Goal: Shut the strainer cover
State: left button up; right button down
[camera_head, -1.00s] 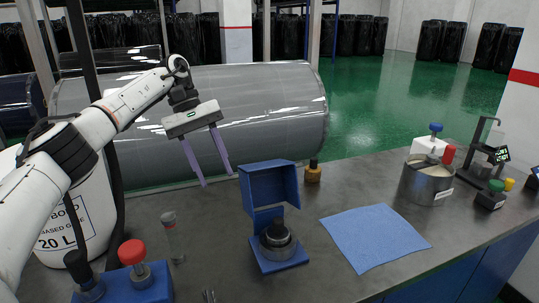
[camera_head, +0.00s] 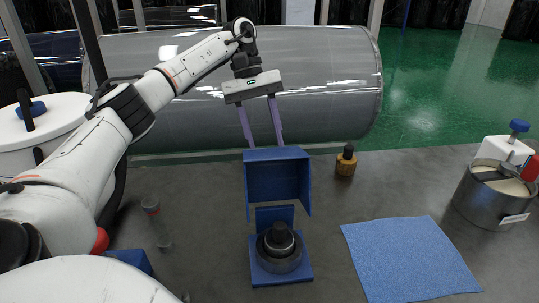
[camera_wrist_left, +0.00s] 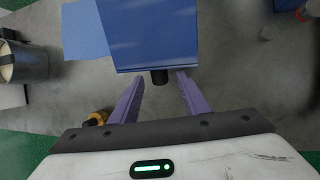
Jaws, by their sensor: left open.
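The blue strainer stand has its cover (camera_head: 277,178) raised, standing open above the base (camera_head: 305,275). A dark strainer with a black knob (camera_head: 279,236) sits in the base under the cover. My left gripper (camera_head: 264,146) is open and empty, its purple fingers reaching down just behind the cover's top edge. In the left wrist view, the cover (camera_wrist_left: 155,30) lies just beyond the open fingertips (camera_wrist_left: 160,76). The black knob (camera_wrist_left: 159,78) shows partly below the cover's edge, between the fingers. I cannot tell whether the fingers touch the cover. My right gripper is not seen.
A blue cloth (camera_head: 408,258) lies to the right of the stand, with clear table around it. An amber bottle (camera_head: 346,161) stands behind on the right. A metal pot (camera_head: 490,197) is at the far right.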

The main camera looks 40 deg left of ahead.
aim_at(274, 180)
pick_arm(q)
jog(key=shift+x, duration=1.45)
grip_shut()
